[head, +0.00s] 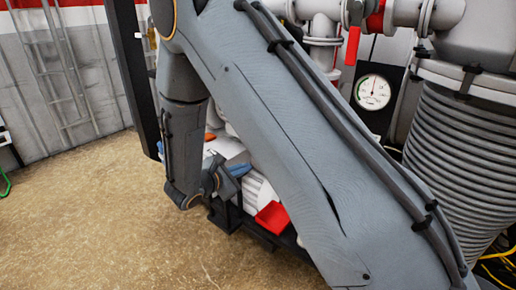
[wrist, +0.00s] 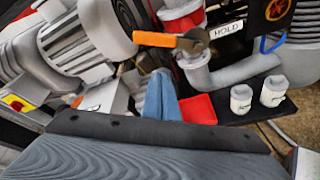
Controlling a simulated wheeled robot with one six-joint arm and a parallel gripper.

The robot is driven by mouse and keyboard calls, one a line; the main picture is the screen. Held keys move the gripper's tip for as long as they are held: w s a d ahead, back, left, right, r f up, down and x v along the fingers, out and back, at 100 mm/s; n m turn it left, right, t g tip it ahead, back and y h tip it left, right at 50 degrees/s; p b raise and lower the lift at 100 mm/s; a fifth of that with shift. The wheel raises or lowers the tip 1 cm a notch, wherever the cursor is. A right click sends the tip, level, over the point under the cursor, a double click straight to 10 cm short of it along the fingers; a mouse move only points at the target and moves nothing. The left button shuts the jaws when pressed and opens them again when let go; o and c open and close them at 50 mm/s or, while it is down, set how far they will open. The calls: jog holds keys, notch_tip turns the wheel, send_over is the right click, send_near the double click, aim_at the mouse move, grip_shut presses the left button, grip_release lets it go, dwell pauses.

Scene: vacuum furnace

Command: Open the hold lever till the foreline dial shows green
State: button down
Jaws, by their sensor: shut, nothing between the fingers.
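The hold lever (wrist: 168,40) has an orange grip and a metal end, and lies roughly level across the pipework beside a HOLD label (wrist: 227,30) in the wrist view. A small orange part (head: 210,137) in the head view may be the same lever. My gripper (wrist: 160,85) has blue fingers, shut and empty, just below the lever in the picture; I cannot tell whether they touch it. It also shows in the head view (head: 238,169), partly behind my arm. A round white dial (head: 372,92) is on a black panel; its reading is too small to tell.
A red tray (wrist: 198,108) is right of my fingers, with two white cups (wrist: 241,98) on a dark shelf. A grey motor (wrist: 85,35) is at left. A ribbed grey hose (head: 460,160) stands at right, with a red handle (head: 352,45) above the dial. Open floor lies left.

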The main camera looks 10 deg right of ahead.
jog(key=shift+w+a+n+t+y, duration=0.15)
jog(key=shift+w+a+n+t, duration=0.1)
jog(key=shift+a, duration=0.25)
jog(key=shift+w+a+n+t+y, duration=0.15)
jog(key=shift+w+a+n+t, duration=0.1)
jog(key=shift+a, duration=0.25)
jog(key=shift+d, duration=0.1)
jog(key=w+d+p, duration=0.5)
jog(key=d, duration=0.2)
jog(key=shift+d+r+p, duration=0.35)
jog(key=shift+d, duration=0.05)
jog(key=shift+a, duration=0.15)
